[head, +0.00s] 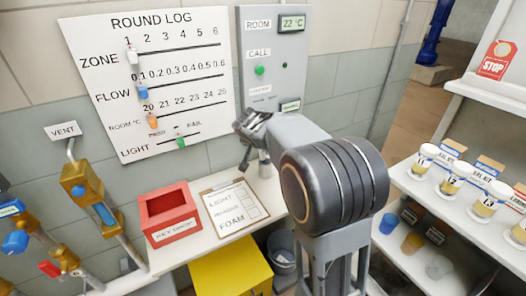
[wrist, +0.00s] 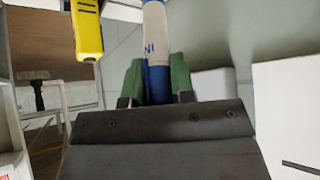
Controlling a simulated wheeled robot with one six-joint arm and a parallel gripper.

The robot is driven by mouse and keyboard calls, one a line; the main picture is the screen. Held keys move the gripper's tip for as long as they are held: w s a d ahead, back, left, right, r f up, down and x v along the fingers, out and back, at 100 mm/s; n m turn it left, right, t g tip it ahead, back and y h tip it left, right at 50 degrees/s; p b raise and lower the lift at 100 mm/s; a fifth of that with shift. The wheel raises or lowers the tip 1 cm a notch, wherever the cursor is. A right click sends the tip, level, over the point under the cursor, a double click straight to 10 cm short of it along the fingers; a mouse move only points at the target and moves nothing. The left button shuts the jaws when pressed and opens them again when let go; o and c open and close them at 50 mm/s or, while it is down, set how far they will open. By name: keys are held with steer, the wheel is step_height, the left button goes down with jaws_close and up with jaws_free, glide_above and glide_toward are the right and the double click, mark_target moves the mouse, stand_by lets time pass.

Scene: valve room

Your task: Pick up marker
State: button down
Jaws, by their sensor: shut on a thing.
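The marker (wrist: 154,35), white with a blue lower part and some lettering, stands between the green fingertips of my gripper (wrist: 157,82) in the wrist view. My gripper is shut on its blue part. The marker's lower end is hidden behind the gripper body. In the head view my gripper (head: 245,160) is above the white ledge, in front of the wall and below the grey room panel (head: 272,75). I cannot make out the marker in the head view.
A clipboard (head: 250,197) and a red key drop box (head: 168,211) lie on the ledge below my gripper. The round log board (head: 150,80) hangs on the wall to the left. A yellow object (wrist: 87,30) is close beside the marker. Shelves with cups (head: 452,184) stand right.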

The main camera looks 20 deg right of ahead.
steer(key=s+a+r+g+y+b, duration=0.1)
steer(key=s+a+g+y, duration=0.1)
steer(key=s+a, duration=1)
steer(key=shift+s+a+r+g, duration=0.3)
steer(key=shift+s+g, duration=0.2)
steer(key=shift+s, duration=1.4)
